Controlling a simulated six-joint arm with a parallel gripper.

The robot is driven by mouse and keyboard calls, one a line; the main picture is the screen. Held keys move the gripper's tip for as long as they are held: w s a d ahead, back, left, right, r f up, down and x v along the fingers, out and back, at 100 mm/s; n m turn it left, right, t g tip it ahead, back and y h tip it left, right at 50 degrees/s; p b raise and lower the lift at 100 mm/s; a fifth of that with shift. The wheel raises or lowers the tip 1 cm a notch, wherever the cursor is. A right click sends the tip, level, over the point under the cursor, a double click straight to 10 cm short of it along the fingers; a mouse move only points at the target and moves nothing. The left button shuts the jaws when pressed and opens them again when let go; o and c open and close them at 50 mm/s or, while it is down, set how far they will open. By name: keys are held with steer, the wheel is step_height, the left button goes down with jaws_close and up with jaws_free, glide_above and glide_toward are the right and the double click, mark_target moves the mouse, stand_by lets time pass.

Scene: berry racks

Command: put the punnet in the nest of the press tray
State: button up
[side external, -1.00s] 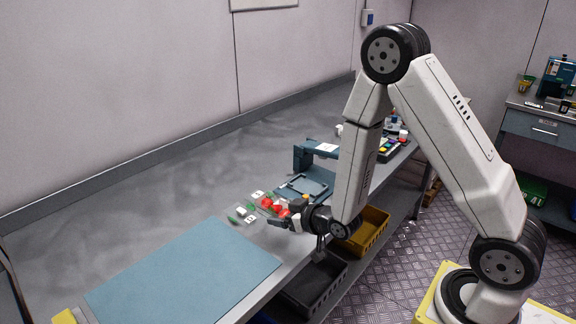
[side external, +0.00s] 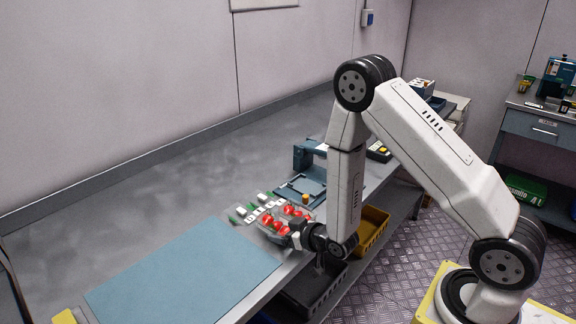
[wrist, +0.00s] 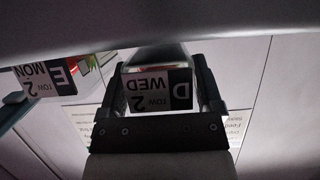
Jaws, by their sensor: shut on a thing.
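The punnet (side external: 270,232) is a clear tub of red berries. In the side external view it appears held above the near edge of the bench, in front of a row of white labels. My gripper (side external: 291,228) is shut on it from the right. In the wrist view my gripper (wrist: 157,88) has a finger on each side of a label (wrist: 158,91) reading "ROW 2 WED D". The blue-grey press tray (side external: 292,192) lies on the bench beyond the punnet, partly hidden by my arm. I cannot make out its nest clearly.
Several white labels (side external: 250,217) with green bits stand left of the punnet. A label reading "ROW 2 MON E" (wrist: 43,78) shows in the wrist view. A blue press frame (side external: 302,157) stands behind the tray. A blue mat (side external: 185,275) lies left; a yellow bin (side external: 372,230) sits below the bench.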

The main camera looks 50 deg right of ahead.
steer(key=shift+f, duration=0.8)
steer(key=shift+f, duration=0.2)
steer(key=o, duration=1.1)
steer(key=shift+s, duration=0.1)
steer(key=v, duration=0.7)
steer(key=shift+s, duration=0.35)
steer(key=shift+w+a+r, duration=0.1)
steer(key=shift+w, duration=0.05)
